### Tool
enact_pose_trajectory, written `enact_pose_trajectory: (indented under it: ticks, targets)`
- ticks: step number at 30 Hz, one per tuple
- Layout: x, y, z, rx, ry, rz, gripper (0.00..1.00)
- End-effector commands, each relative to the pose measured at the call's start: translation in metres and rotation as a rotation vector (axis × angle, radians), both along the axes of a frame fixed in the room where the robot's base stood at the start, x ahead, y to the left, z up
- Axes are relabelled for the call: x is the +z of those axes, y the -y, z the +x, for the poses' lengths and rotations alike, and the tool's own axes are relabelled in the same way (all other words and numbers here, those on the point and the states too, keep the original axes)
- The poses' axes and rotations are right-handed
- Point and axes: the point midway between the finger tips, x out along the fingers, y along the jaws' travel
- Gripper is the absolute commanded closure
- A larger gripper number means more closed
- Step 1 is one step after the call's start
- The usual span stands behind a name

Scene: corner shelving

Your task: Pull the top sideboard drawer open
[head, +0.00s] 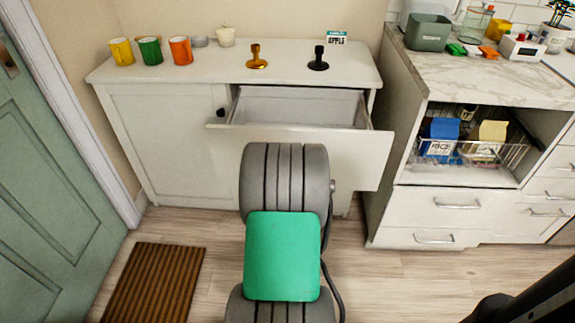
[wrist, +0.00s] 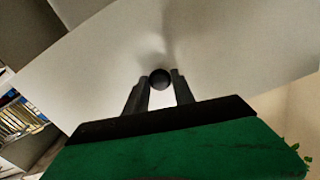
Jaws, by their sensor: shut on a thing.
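The white sideboard (head: 150,140) stands against the wall. Its top drawer (head: 358,158) is pulled out, and its empty inside shows from above in the head view. In the wrist view the white drawer front (wrist: 230,50) fills much of the picture, tilted. My gripper (wrist: 160,80) is shut on the round dark drawer knob (wrist: 160,79), with one finger on each side. In the head view my own arm hides the gripper and the knob.
Yellow, green and orange mugs (head: 150,50), a gold object (head: 257,57) and a black one (head: 318,58) stand on the sideboard top. A counter unit (head: 420,215) with a wire basket is at the right. A green door (head: 45,190) and brown mat (head: 155,283) are at the left.

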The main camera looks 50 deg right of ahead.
Motion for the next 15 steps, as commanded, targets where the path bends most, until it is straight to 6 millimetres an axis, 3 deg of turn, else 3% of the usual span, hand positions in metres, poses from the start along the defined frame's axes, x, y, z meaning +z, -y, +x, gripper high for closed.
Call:
enact_pose_trajectory:
  ticks: [12, 13, 15]
  targets:
    - [0.0001, 0.0001, -0.0039, -0.006, 0.002, 0.001, 1.0]
    - [0.0001, 0.0001, -0.0039, -0.006, 0.002, 0.001, 0.67]
    - [0.0001, 0.0001, -0.0036, -0.006, 0.001, 0.0, 0.61]
